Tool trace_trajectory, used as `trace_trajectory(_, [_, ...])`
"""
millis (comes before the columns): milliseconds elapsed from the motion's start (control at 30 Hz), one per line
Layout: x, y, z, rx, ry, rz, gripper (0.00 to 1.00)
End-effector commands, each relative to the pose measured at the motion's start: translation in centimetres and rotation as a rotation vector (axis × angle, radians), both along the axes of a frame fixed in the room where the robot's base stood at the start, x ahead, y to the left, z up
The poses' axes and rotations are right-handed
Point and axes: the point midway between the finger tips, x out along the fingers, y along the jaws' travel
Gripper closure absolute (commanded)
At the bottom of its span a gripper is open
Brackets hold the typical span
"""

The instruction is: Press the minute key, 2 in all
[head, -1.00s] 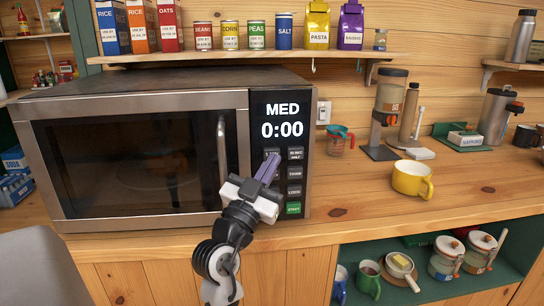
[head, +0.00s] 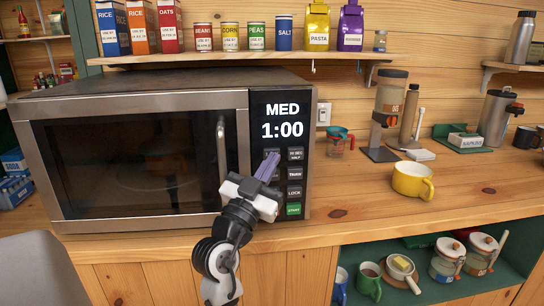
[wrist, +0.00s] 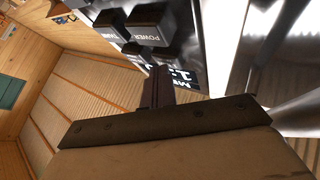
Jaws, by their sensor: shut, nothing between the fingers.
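The microwave (head: 130,90) stands on the wooden counter with its door shut. Its display (head: 282,120) reads MED and 1:00. The keypad sits below the display in two columns, with a green key (head: 293,209) at the bottom right. The minute key (head: 271,154) at the upper left of the keypad is mostly covered by my fingertips. My gripper (head: 268,168) is shut and empty, its purple fingers pointing at that key; I cannot tell if they touch it. In the wrist view the shut fingers (wrist: 157,88) reach toward the panel, beside the POWER key (wrist: 150,27).
The door handle (head: 221,160) stands out just left of the keypad. A yellow mug (head: 412,181) and a measuring cup (head: 338,141) are on the counter to the right. Boxes and cans stand above the microwave. The counter front right of the panel is clear.

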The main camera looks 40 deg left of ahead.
Motion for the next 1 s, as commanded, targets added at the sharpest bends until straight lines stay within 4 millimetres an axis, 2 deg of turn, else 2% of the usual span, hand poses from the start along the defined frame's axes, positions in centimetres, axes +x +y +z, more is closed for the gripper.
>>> trace_trajectory(333, [-1.0,-1.1,-0.1,-0.001,-0.001,0.000,1.00])
trace_trajectory(667, [-1.1,-1.2,-0.1,0.000,0.000,0.000,1.00])
trace_trajectory(1000, [-3.1,-3.6,-0.1,0.000,0.000,0.000,1.00])
